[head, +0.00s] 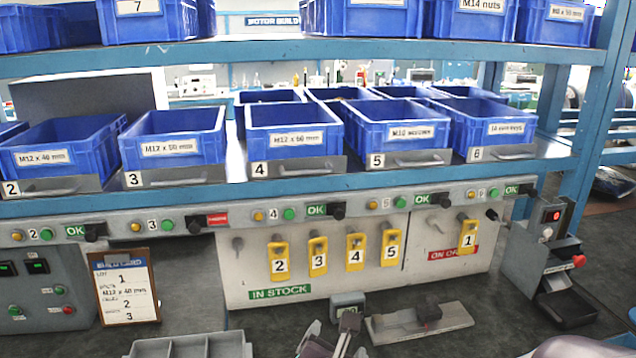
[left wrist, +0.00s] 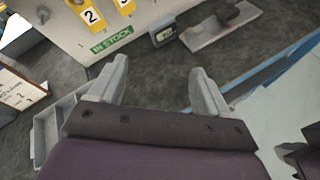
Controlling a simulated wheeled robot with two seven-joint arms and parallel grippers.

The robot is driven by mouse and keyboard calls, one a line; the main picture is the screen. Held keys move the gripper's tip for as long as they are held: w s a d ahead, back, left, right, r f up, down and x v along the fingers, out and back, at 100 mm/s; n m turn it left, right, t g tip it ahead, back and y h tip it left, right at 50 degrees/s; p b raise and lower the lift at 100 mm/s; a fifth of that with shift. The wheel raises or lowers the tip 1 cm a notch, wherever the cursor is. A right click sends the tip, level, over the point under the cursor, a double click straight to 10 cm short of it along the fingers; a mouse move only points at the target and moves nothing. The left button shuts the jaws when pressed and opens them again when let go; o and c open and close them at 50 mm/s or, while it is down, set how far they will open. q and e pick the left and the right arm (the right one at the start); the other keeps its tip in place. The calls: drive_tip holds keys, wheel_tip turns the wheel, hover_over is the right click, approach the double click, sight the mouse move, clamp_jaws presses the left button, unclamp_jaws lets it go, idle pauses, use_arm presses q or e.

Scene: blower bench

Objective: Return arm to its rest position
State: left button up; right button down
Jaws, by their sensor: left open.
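My left gripper (head: 333,342) shows at the bottom middle of the head view, over the bench top. In the left wrist view its two grey fingers (left wrist: 160,78) stand wide apart with nothing between them. The gripper is in front of the small grey meter and the grey plate, apart from both as far as I can see. Part of my right arm (head: 572,347) shows at the bottom right edge of the head view. A dark and grey piece at the right edge of the left wrist view seems to be my right gripper (left wrist: 300,152); its jaws are mostly cut off.
A divided grey tray (head: 190,347) lies left of my left gripper. The small meter (head: 347,304) and the plate with a dark block (head: 420,322) lie ahead. A job card (head: 125,288) stands at left. Yellow tags (head: 318,257) hang on the panel under shelves of blue bins (head: 293,130).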

use_arm(q)
drive_tip(key=s+d+f+m+g+h, duration=0.1)
drive_tip(key=s+f+m+g+h, duration=0.35)
drive_tip(key=m, duration=1.55)
drive_tip(key=s+a+f+m+g+y, duration=0.35)
drive_tip(key=a+m, duration=0.25)
drive_tip(key=a, duration=0.2)
drive_tip(key=s+a+f+m+g+y, duration=0.25)
drive_tip(key=s+a+f+m, duration=0.25)
drive_tip(key=a, duration=0.4)
drive_tip(key=a+n, duration=0.2)
drive_tip(key=a, duration=0.4)
wheel_tip(320, 180, up, 15)
drive_tip(key=p, duration=1.5)
drive_tip(key=shift+d+f+g, duration=0.15)
drive_tip(key=shift+d+g, duration=0.2)
drive_tip(key=shift+d, duration=0.1)
use_arm(e)
wheel_tip(320, 180, up, 15)
drive_tip(key=shift+s+r, duration=0.15)
drive_tip(key=shift+s, duration=0.15)
use_arm(q)
drive_tip(key=shift+y, duration=0.25)
